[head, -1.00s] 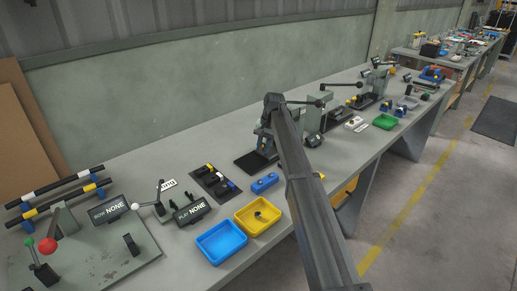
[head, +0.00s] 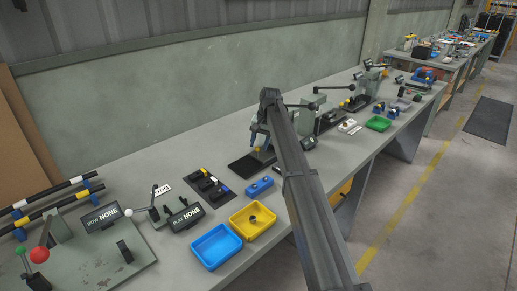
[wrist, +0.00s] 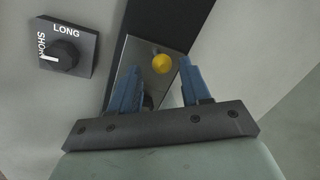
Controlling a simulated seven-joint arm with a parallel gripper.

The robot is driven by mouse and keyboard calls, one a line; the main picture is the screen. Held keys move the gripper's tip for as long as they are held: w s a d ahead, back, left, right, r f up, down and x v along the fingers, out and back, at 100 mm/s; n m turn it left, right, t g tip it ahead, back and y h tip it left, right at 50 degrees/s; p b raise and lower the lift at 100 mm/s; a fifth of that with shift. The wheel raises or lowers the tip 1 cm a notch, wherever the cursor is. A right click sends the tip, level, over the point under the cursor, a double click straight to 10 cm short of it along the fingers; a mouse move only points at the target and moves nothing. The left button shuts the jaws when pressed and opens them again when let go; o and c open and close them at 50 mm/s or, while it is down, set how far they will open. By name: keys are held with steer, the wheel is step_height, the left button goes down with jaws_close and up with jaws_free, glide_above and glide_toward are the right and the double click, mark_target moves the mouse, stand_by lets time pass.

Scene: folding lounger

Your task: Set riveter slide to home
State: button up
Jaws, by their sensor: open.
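A round yellow knob (wrist: 162,63) sits on a bright metal plate (wrist: 138,57) that lies along a dark strip (wrist: 175,20) in the wrist view; this looks like the riveter slide. My gripper (wrist: 159,68) is open, with one blue finger to the left of the knob and one to the right. Gaps show on both sides, and I cannot tell the height between fingertips and knob. In the head view my gripper (head: 258,138) is at the bench machine, partly hidden by my arm. A small yellow spot (head: 258,149) shows just below it.
A black selector dial (wrist: 65,52) marked LONG and SHORT is left of the plate.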

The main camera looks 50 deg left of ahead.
step_height(320, 180, up, 10)
steer(key=w+d, duration=0.1)
steer(key=shift+d+r, duration=0.15)
steer(key=shift+d, duration=0.2)
steer(key=shift+w, duration=0.1)
stand_by(0.3)
